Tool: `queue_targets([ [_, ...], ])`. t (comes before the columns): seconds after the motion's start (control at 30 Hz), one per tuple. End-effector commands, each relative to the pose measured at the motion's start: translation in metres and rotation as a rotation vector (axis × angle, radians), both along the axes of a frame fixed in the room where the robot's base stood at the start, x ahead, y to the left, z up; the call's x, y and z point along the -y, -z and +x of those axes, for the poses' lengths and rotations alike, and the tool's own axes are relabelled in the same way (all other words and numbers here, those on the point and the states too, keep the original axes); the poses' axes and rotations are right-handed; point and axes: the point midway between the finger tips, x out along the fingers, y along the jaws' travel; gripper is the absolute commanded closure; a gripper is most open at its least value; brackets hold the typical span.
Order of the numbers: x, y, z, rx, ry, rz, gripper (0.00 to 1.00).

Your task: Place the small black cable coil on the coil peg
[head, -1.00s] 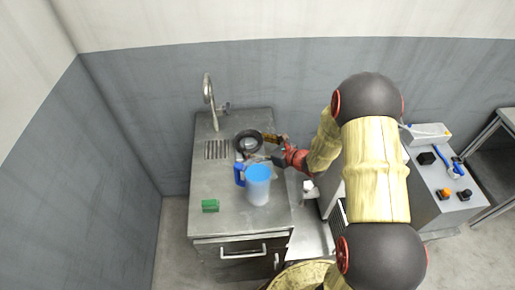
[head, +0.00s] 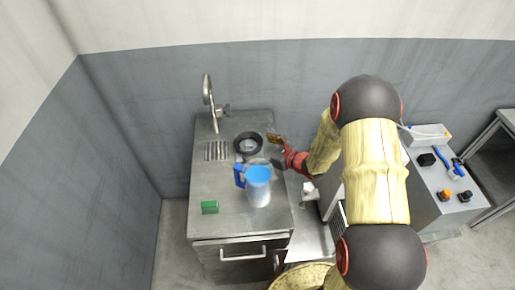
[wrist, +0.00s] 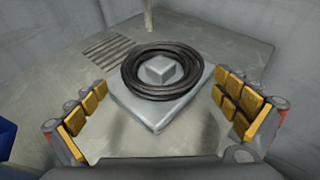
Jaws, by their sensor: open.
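The black cable coil (wrist: 160,92) lies flat as a ring around the coil peg (wrist: 158,67), a short grey block on a square grey base (wrist: 150,115). The peg top shows inside the ring. The coil also shows in the head view (head: 238,146), on the metal counter behind the jug. My gripper (wrist: 160,108) is open, its yellow-padded fingers wide apart on the near side of the coil and not touching it. In the head view my gripper (head: 275,150) is just to the right of the coil, with a gap between them.
A clear jug with blue top and handle (head: 258,188) stands in front of the coil. A green block (head: 210,207) lies at the front left. A faucet (head: 209,95) and drain slots (head: 216,151) are behind and left. A side table (head: 437,185) with small items is right.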

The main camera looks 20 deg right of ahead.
Motion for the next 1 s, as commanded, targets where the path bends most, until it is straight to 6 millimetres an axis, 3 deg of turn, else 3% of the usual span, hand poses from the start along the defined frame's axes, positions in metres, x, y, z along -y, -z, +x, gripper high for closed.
queue_targets([
  [0.17, 0.0, -0.004, 0.0, 0.0, 0.0, 0.0, 0.0],
  [0.7, 0.048, -0.042, -0.077, 0.001, 0.004, 0.001, 0.0],
  [1.0, 0.058, -0.049, -0.095, 0.0, 0.0, 0.0, 0.0],
])
